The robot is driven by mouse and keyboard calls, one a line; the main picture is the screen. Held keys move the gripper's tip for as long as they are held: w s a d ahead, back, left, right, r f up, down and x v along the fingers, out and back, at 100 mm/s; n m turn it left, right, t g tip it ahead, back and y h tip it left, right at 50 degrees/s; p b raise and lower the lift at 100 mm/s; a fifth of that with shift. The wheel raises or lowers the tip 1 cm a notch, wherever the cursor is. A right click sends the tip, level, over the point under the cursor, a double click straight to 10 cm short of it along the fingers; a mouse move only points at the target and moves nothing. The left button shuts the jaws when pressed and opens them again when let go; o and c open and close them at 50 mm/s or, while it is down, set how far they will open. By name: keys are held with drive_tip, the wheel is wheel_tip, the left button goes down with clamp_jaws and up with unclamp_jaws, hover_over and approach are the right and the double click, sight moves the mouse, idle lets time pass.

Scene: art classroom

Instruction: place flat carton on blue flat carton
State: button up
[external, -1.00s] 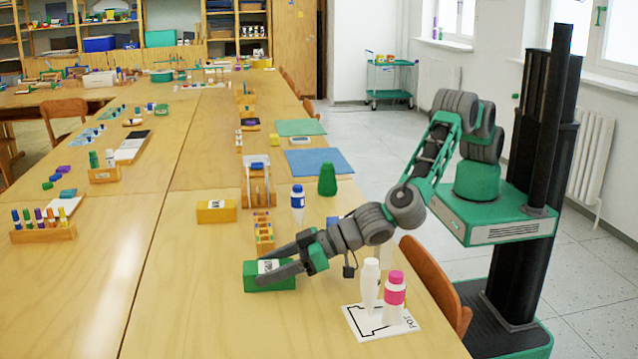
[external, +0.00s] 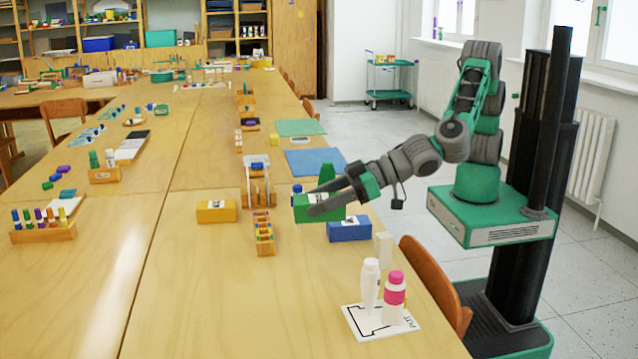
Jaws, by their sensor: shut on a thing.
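My gripper (external: 325,204) is shut on the green flat carton (external: 335,214) and holds it in the air above the table. The blue flat carton (external: 349,231) lies on the table, just below and slightly right of the held carton in the picture. A gap in height between the two cartons is hard to judge, as the green one overlaps the blue one's upper left edge in the view. The blue carton has a white label on its top, partly hidden.
A yellow carton (external: 216,211) and a wooden block holder (external: 263,233) stand left of the gripper. A blue-capped bottle (external: 297,189) and a green cone-like object (external: 327,174) stand behind it. White and pink bottles (external: 394,298) stand on a marked board in front. The near table middle is clear.

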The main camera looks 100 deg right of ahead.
drive_tip(key=s+d+r+p, duration=0.2)
drive_tip(key=s+r+p, duration=0.1)
drive_tip(key=s, duration=0.4)
drive_tip(key=s+d+r+p, duration=0.2)
drive_tip(key=s+d+p, duration=0.1)
drive_tip(key=s, duration=0.3)
drive_tip(key=s+d+p, duration=0.6)
drive_tip(key=s+d, duration=0.4)
drive_tip(key=d, duration=0.1)
drive_tip(key=b, duration=0.3)
hover_over(349, 220)
drive_tip(key=shift+n+y, duration=0.3)
drive_tip(key=shift+y, duration=0.1)
wheel_tip(349, 220, down, 10)
drive_tip(key=shift+r, duration=0.1)
wheel_tip(349, 220, down, 3)
drive_tip(key=shift+a+r, duration=0.1)
drive_tip(key=shift+f, duration=0.4)
drive_tip(key=o, duration=1.5)
drive_tip(key=shift+r, duration=0.1)
